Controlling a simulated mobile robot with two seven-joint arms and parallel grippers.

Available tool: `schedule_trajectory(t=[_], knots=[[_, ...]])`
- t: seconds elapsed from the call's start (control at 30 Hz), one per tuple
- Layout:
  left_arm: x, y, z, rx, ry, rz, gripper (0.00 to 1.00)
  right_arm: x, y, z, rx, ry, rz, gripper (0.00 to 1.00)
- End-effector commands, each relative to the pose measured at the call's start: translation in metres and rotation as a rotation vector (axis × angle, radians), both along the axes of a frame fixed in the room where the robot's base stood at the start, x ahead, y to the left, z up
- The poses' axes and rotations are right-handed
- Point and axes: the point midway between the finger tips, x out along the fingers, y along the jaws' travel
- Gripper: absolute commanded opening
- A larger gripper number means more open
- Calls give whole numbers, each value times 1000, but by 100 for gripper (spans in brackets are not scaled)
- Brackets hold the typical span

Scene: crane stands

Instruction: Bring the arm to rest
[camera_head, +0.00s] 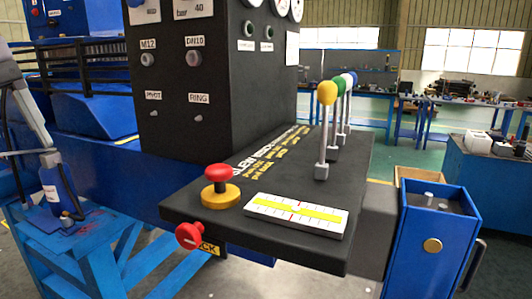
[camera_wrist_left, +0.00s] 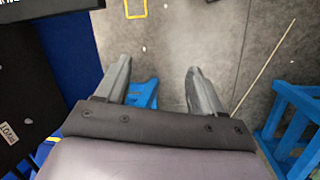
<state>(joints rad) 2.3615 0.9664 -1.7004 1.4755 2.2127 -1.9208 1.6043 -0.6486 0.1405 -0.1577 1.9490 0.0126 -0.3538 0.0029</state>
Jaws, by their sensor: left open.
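My right arm and gripper are not in view.
The console carries levers with a yellow knob (camera_head: 327,92) and a green knob (camera_head: 337,87), a red button (camera_head: 218,173) and a white-yellow scale plate (camera_head: 296,215). A red knob (camera_head: 189,235) juts from its front. A blue box (camera_head: 428,245) stands right. A thin rod (camera_wrist_left: 265,65) shows in the wrist view.

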Motion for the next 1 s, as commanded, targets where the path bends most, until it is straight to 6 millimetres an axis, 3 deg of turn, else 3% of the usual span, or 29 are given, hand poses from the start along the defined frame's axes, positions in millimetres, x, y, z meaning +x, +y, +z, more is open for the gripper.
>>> schedule_trajectory(t=[0.03,0.27,0.5,0.73,1.0], knots=[[12,-8,-17,14,-1,-31,68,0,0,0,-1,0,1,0],[52,-16,-73,31,-72,-123,68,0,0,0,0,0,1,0],[92,-25,-148,52,-177,-245,68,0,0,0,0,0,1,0],[117,-30,-219,77,-291,-364,68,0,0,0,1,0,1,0],[130,-31,-300,125,-428,-501,68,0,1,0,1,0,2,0]])
